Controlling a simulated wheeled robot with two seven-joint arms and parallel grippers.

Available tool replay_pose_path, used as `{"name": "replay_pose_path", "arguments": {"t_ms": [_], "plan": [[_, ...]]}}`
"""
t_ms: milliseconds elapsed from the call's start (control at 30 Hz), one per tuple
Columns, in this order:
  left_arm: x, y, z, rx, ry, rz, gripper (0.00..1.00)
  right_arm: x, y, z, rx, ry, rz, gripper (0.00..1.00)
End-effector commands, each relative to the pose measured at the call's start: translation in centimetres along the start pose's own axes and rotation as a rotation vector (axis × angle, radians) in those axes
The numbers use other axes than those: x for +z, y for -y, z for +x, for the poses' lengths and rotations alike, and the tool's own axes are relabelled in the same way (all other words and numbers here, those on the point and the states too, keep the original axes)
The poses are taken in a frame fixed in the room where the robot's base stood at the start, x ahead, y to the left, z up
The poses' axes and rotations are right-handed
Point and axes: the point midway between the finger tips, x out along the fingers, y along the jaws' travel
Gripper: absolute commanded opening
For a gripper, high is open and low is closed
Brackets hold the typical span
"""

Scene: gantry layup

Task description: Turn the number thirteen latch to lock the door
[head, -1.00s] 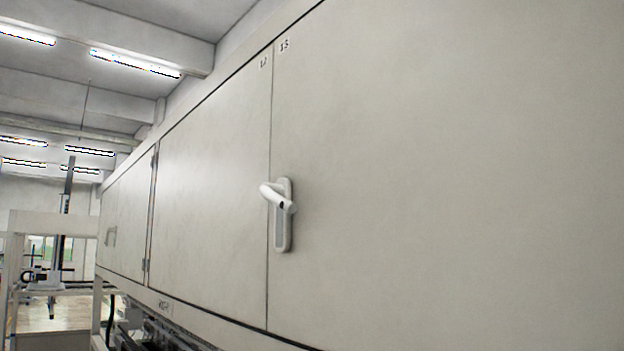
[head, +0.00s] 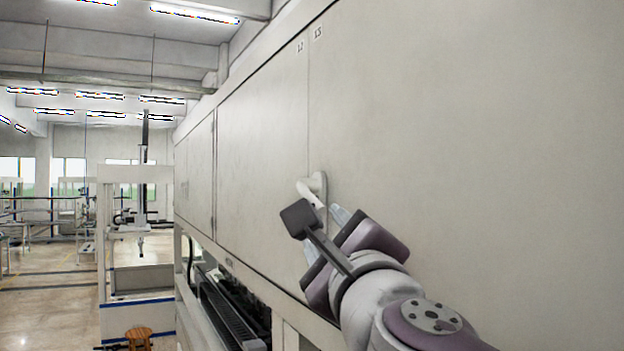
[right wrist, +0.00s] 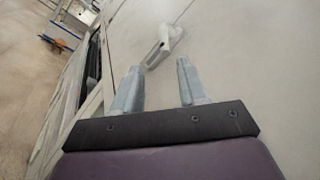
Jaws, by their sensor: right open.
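The door marked 13 (head: 470,130) is a large pale panel filling the right of the head view, flush beside the panel marked 12 (head: 262,130). Its white latch handle (head: 318,183) sits at the seam on a vertical plate; my gripper hides the lower part. In the right wrist view the latch (right wrist: 164,43) shows whole, beyond the fingertips and apart from them. My right gripper (head: 328,236) is open and empty, just in front of and below the latch; its two fingers also show in the right wrist view (right wrist: 160,80). My left gripper is out of view.
Below the doors is an open bay with dark rail-like machinery (head: 228,300). A white gantry frame (head: 135,185) stands to the left, with a wooden stool (head: 139,335) on the floor near it. The floor (head: 50,300) at the far left is mostly clear.

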Motion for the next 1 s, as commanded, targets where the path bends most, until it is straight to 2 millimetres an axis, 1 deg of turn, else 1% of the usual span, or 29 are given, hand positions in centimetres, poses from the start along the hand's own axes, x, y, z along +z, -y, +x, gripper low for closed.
{"name": "replay_pose_path", "arguments": {"t_ms": [33, 67, 133, 400, 500, 600, 733, 967, 1000], "plan": [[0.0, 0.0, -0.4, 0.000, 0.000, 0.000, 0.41, 0.3, 0.8, 0.2, -0.009, -0.005, 0.037, 0.42], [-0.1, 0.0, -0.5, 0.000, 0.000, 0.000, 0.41, 0.3, 0.9, 0.4, -0.011, -0.008, 0.050, 0.42], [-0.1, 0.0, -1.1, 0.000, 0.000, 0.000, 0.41, 0.3, 1.0, 1.5, -0.012, -0.011, 0.054, 0.42], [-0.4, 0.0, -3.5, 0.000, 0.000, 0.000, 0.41, 0.3, 1.1, 8.4, -0.010, -0.010, 0.048, 0.42], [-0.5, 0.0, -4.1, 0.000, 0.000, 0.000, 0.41, 0.2, 1.0, 10.4, -0.010, -0.009, 0.049, 0.42], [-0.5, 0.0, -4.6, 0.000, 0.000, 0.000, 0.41, 0.2, 1.0, 11.7, -0.010, -0.008, 0.047, 0.42], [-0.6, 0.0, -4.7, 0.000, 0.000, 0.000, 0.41, 0.1, 0.8, 12.4, -0.009, -0.007, 0.047, 0.42], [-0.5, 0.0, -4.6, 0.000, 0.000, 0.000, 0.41, 0.0, 0.7, 12.5, -0.009, -0.007, 0.047, 0.42], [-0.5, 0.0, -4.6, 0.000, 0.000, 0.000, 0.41, 0.0, 0.7, 12.5, -0.009, -0.007, 0.047, 0.29]]}}
